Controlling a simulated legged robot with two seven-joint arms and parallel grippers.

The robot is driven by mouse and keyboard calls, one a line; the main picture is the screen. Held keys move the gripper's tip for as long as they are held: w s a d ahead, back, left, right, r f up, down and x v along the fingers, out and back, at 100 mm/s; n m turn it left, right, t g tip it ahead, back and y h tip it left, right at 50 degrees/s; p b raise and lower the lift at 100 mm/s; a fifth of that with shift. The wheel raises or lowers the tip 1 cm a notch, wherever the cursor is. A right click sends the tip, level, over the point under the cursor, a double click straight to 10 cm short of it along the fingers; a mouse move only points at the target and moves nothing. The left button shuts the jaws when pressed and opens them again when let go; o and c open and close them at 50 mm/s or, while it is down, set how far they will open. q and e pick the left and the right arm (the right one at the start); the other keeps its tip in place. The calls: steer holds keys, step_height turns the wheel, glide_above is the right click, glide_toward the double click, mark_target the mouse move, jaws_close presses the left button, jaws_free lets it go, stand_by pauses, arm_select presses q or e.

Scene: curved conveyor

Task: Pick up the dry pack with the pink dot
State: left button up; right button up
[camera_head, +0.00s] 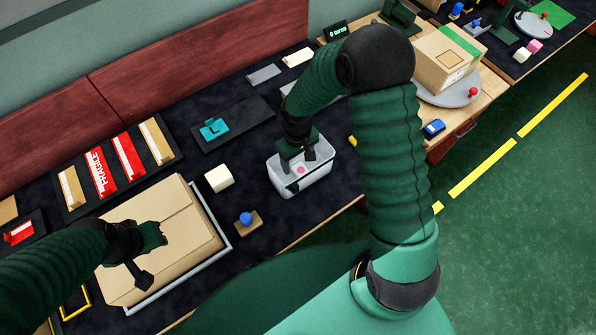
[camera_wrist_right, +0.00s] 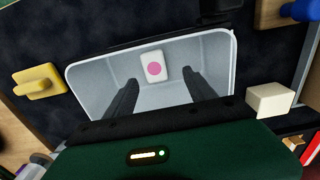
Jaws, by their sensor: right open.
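The dry pack, white with a pink dot (camera_wrist_right: 154,67), lies inside a pale grey bin (camera_wrist_right: 88,80), near its far wall in the right wrist view. In the head view the pink dot (camera_head: 300,169) shows in the bin (camera_head: 313,181), partly hidden by my right gripper. My right gripper (camera_head: 303,160) is over the bin with its fingers pointing down into it. In the wrist view its two fingers (camera_wrist_right: 158,82) are wide apart, with the pack beyond and between them, not held. My left gripper (camera_head: 150,258) is open and empty above a closed cardboard box (camera_head: 182,222).
A white block (camera_head: 219,178) and a blue knob on a wooden base (camera_head: 248,221) stand left of the bin. A dark tray (camera_head: 232,124) with a teal item lies behind it. A yellow-handled item (camera_wrist_right: 38,82) is beside the bin in the wrist view.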

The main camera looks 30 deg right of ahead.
mark_target(301, 168)
steer(key=f, duration=0.2)
steer(key=d+f, duration=0.1)
steer(key=f, duration=0.2)
steer(key=shift+w+d+f, duration=0.1)
steer(key=shift+d+f, duration=0.1)
steer(key=shift+f, duration=0.05)
steer(key=shift+a+r, duration=0.1)
steer(key=shift+a, duration=0.2)
steer(key=shift+c, duration=0.6)
steer(key=shift+a, duration=0.1)
steer(key=c, duration=0.5)
steer(key=shift+d, duration=0.25)
jaws_close()
steer(key=shift+r, duration=0.5)
step_height(301, 168, up, 15)
steer(key=s+a+m+p, duration=0.1)
steer(key=s+a, duration=0.1)
steer(key=shift+s+f+m, duration=0.2)
steer(key=shift+s+m, duration=0.05)
steer(key=shift+m, duration=0.15)
